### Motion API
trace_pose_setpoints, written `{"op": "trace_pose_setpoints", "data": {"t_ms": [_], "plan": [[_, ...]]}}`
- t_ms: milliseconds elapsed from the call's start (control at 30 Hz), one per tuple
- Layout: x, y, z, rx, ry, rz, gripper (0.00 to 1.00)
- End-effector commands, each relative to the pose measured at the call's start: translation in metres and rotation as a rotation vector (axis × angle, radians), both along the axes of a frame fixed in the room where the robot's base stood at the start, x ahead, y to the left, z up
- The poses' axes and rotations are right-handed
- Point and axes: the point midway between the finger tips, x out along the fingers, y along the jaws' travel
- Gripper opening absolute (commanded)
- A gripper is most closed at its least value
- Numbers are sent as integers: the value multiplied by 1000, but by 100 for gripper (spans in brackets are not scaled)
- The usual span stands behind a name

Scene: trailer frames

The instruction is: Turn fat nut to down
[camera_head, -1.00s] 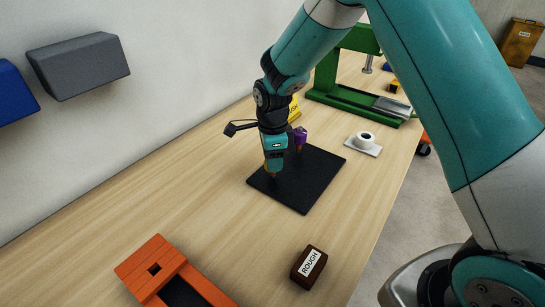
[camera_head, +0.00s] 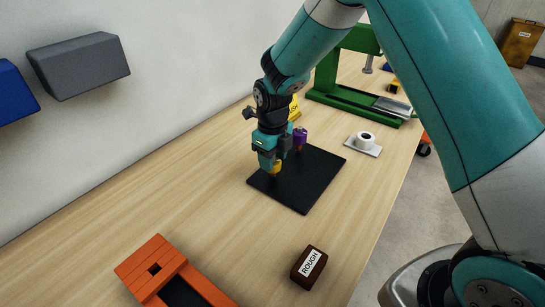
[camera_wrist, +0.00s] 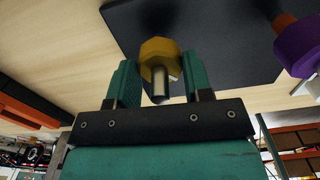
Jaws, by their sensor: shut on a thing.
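A yellow hexagonal nut (camera_head: 276,167) is at the left part of the black mat (camera_head: 306,192). It sits on a grey pin or bolt, seen in the wrist view, where the yellow nut (camera_wrist: 158,50) is between the two green fingers. My gripper (camera_head: 271,163) points down at the mat and is shut on this nut. A purple nut-like piece (camera_head: 300,134) stands farther back on the mat. The purple piece also shows in the wrist view (camera_wrist: 300,48), with an orange-brown part beside it. Whether the yellow nut touches the mat is hidden.
A green press (camera_head: 330,75) stands behind. A brown block marked ROUGH (camera_head: 309,267) and an orange fixture (camera_head: 160,272) are in front. The table left of the mat is clear.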

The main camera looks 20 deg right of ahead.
Motion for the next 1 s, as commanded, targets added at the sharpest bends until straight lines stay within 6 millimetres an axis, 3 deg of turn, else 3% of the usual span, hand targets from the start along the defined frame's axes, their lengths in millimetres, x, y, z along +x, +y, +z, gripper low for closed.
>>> {"op": "trace_pose_setpoints", "data": {"t_ms": [300, 800, 833, 933, 1000], "plan": [[3, 0, 4, 3, -11, -109, 22], [3, 0, 4, 2, -10, -127, 22], [3, 0, 4, 2, -10, -127, 48], [2, 0, 3, 1, -8, -126, 71], [2, 0, 2, 1, -6, -126, 72]]}}
